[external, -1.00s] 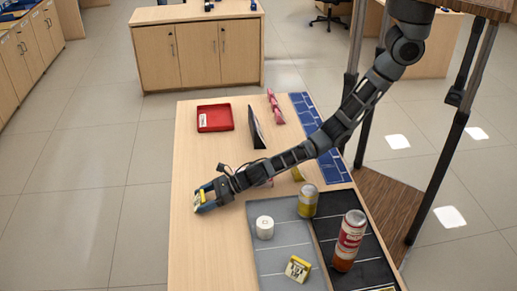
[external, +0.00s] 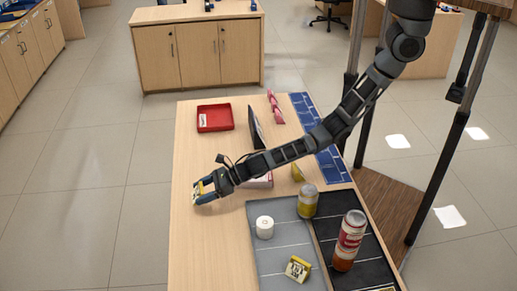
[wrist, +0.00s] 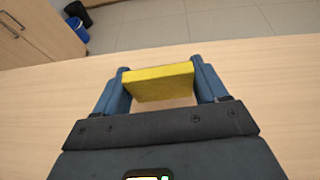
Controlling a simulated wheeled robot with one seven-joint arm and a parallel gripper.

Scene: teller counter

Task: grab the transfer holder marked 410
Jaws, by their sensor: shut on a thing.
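My gripper (external: 203,193) is over the left edge area of the wooden counter, shut on a yellow holder. In the wrist view the yellow holder (wrist: 160,83) is clamped between the two blue fingers, and its plain yellow top faces the camera. The holder's marking cannot be read in either view. Another yellow holder with a white, dark-printed label (external: 298,268) stands on the grey mat; its number is too small to read.
The grey mat (external: 262,281) bears a white roll (external: 264,227) and a yellow can (external: 307,201). A red-labelled bottle (external: 349,241) stands on the black mat. A red tray (external: 215,118) and a dark upright panel (external: 255,128) are further back. The counter's front-left is clear.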

